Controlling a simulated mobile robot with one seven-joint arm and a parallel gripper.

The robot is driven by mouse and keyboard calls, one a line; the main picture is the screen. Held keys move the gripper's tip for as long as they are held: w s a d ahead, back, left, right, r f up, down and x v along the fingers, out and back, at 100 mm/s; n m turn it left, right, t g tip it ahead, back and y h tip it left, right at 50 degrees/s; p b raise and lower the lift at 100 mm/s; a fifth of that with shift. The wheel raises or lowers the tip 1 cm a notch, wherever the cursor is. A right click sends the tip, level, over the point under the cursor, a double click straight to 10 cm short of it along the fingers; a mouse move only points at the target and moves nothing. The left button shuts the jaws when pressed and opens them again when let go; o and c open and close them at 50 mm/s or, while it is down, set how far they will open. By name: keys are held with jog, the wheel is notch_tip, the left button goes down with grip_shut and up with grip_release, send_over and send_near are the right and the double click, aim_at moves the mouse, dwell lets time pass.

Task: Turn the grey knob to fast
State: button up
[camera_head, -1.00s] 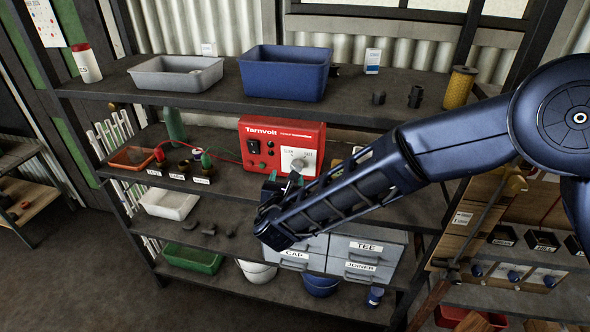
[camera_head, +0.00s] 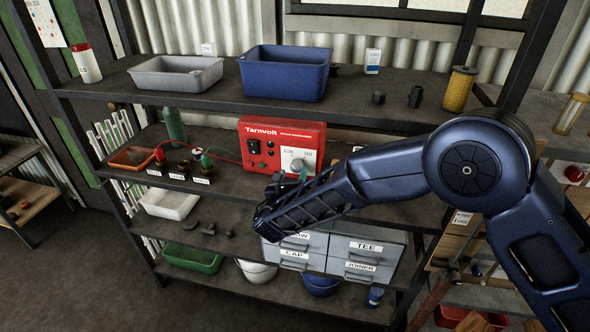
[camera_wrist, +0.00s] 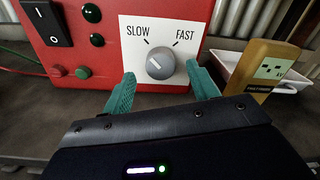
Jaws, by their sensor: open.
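The grey knob (camera_wrist: 160,64) sits on a white plate on the front of the red Tarnvolt box (camera_head: 262,170). SLOW is printed at the plate's upper left and FAST at its upper right. The knob's white mark points up and left, toward the SLOW side. My gripper (camera_wrist: 161,72) is open, with its teal fingertips apart, one to the left and one to the right of the knob. I cannot tell whether either finger touches it. In the head view the knob (camera_head: 297,165) shows just above my gripper, which hides the box's lower right corner.
A black rocker switch (camera_wrist: 45,22) and green buttons lie left of the plate. A yellow meter (camera_wrist: 262,68) stands close to the right of my right finger, by a white tray. The shelf above holds a blue bin (camera_head: 284,76) and a grey bin (camera_head: 175,75).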

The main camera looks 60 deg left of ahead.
aim_at(295, 168)
jog(key=shift+x, duration=1.75)
jog(key=shift+c, duration=0.2)
jog(key=c, duration=0.9)
